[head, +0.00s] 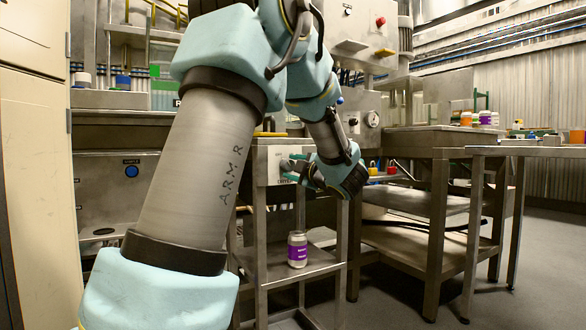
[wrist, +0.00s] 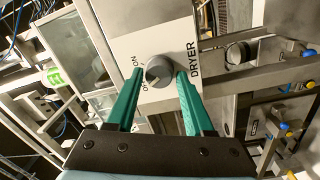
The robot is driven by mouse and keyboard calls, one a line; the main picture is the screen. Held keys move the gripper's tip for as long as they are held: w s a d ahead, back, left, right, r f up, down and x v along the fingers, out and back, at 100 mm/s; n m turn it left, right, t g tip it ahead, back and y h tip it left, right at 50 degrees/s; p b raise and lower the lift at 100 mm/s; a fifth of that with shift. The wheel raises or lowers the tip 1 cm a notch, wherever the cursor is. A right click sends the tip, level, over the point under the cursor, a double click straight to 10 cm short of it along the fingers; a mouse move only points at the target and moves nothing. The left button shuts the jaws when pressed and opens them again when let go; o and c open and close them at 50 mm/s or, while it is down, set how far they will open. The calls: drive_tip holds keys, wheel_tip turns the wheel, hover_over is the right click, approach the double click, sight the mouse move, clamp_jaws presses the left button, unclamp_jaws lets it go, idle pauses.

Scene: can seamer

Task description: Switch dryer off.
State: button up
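The dryer knob (wrist: 160,72) is a round dark grey dial on a light panel (wrist: 131,46) lettered DRYER. The word ON shows to its left, with other lettering partly hidden behind the left finger. My gripper (wrist: 158,76) is open, with its green fingertips on either side of the knob. The right fingertip is very close to the knob; I cannot tell whether it touches. A small gap shows at the left fingertip. In the head view my gripper (head: 287,170) is in front of the light dryer panel (head: 274,158), and the knob is not clearly visible there.
A purple-labelled can (head: 297,249) stands on the lower shelf of the metal stand below my gripper. A metal table (head: 440,150) with jars stands to the right. A tall beige cabinet (head: 35,180) is close at the left. Open floor lies at the lower right.

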drive_tip(key=shift+o, duration=1.3)
drive_tip(key=p+v, duration=0.2)
drive_tip(key=v, duration=0.9)
drive_tip(key=shift+w, duration=0.1)
